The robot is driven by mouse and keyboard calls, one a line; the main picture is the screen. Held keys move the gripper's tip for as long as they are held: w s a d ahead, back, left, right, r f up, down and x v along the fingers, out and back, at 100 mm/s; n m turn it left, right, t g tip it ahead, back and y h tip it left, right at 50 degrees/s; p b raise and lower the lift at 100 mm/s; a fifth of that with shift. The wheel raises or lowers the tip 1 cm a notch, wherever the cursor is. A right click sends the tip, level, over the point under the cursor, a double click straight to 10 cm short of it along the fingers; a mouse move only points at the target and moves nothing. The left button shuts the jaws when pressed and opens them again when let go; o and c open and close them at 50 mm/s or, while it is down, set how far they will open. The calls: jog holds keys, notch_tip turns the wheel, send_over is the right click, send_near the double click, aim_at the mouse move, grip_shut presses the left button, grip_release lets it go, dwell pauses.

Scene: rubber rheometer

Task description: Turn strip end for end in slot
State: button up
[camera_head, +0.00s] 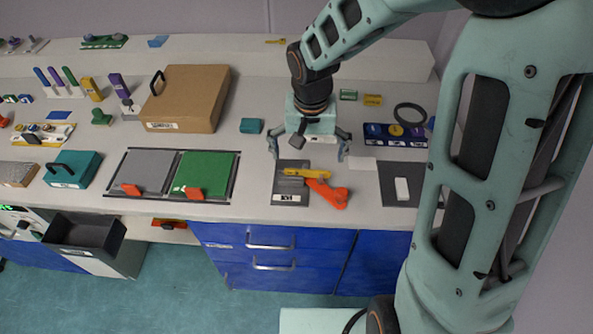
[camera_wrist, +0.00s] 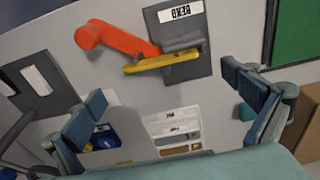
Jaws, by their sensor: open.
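A yellow strip (camera_head: 306,173) lies across a dark grey plate (camera_head: 282,184) with a raised grey block, which seems to be its slot. In the wrist view the strip (camera_wrist: 168,62) is slightly tilted, and its left end sticks out past the plate's edge. An orange lever (camera_head: 329,193) with a round end lies beside it; its narrow end meets or overlaps the strip. My gripper (camera_head: 308,154) is open and empty above and behind the plate. In the wrist view its fingers (camera_wrist: 163,88) are spread wide, with the strip beyond them. Nothing visible touches the fingers.
A green panel (camera_head: 205,172) and a grey panel (camera_head: 143,170) lie left of the plate. A brown box (camera_head: 186,97) stands behind them. A dark mat with a white block (camera_head: 402,189) lies to the right. A blue tray (camera_head: 379,138) of small parts is behind it.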

aim_at(308, 170)
jog(key=shift+w+f, duration=0.15)
jog(key=shift+f, duration=1.25)
jog(key=shift+w+f, duration=0.1)
jog(key=shift+f, duration=1.25)
jog(key=c, duration=1)
